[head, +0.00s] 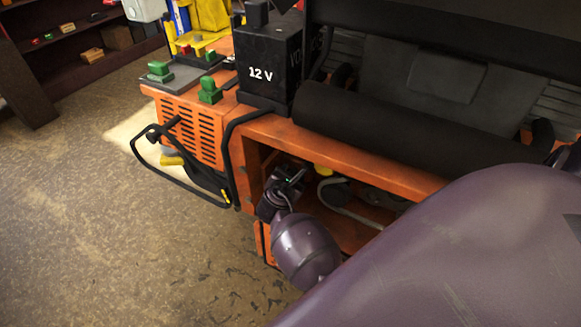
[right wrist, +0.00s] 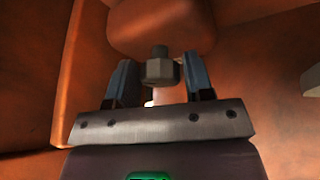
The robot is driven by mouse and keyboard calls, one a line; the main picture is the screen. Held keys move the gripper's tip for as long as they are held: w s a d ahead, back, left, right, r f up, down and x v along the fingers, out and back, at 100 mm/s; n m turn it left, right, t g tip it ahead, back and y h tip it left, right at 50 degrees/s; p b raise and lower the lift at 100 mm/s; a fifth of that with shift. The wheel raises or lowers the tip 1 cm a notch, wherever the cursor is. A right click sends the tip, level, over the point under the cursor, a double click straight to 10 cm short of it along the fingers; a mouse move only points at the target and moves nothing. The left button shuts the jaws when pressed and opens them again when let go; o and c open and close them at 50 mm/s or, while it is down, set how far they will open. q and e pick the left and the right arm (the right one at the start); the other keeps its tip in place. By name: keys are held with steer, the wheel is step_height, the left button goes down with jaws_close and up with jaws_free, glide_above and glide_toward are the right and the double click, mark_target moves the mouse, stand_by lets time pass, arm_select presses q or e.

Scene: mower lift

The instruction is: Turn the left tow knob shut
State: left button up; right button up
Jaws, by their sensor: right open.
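In the right wrist view, a grey hexagonal knob or bolt head (right wrist: 160,72) on a short stem sits below a rounded orange-brown part (right wrist: 160,25). I cannot tell for certain that it is the left tow knob. My right gripper (right wrist: 160,84) is open, one blue-grey finger on each side of this piece, with a visible gap at both sides. In the head view, my right gripper (head: 285,183) is inside the opening of the orange mower frame (head: 290,133); the knob is hidden there. My left gripper is not in view.
Orange walls (right wrist: 35,80) surround the gripper closely. A black 12 V battery (head: 265,70) and a black roller (head: 390,130) sit above the opening. A yellow piece (head: 322,170) shows inside. Green-topped parts (head: 210,92) stand at left. The floor (head: 130,240) at left is clear.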

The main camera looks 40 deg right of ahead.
steer(key=c, duration=0.6)
steer(key=shift+s+f+m+t, duration=0.1)
steer(key=shift+f+m+t, duration=0.05)
steer(key=shift+m+t, duration=0.3)
steer(key=shift+c, duration=0.2)
steer(key=shift+m+t+b, duration=0.55)
steer(key=shift+m+b, duration=0.4)
steer(key=shift+b, duration=0.15)
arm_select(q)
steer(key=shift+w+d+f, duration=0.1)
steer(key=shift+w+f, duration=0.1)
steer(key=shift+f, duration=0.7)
arm_select(e)
steer(key=o, duration=0.6)
steer(key=shift+o, duration=0.2)
